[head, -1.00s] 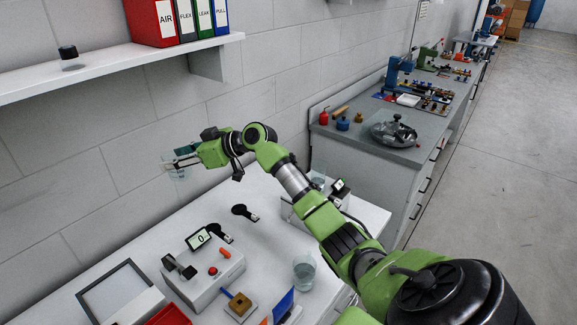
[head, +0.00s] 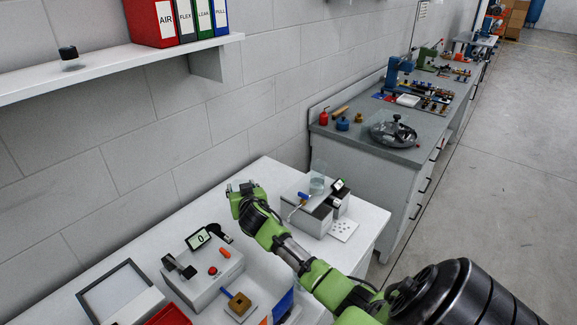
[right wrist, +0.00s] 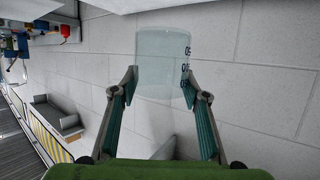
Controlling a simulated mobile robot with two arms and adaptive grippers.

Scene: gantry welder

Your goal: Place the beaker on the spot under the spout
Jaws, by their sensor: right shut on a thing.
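The clear beaker (right wrist: 160,62) with dark markings is between the fingers of my right gripper (right wrist: 161,88) in the right wrist view. My right gripper (head: 238,188) is shut on it. In the head view the gripper is at the back of the white table, near the wall, and I cannot make out the beaker there. The dispenser (head: 315,213) is a pale box with a blue-handled tap (head: 303,196) and a clear vessel on top. It stands to the right of my gripper. I cannot clearly tell the spout or the spot under it. My left gripper is not in view.
A grey box with a small display (head: 203,272) stands at the front left of the table. A perforated white plate (head: 343,230) lies beside the dispenser. A shelf with binders (head: 155,22) overhangs at upper left. My arm hides part of the table's middle.

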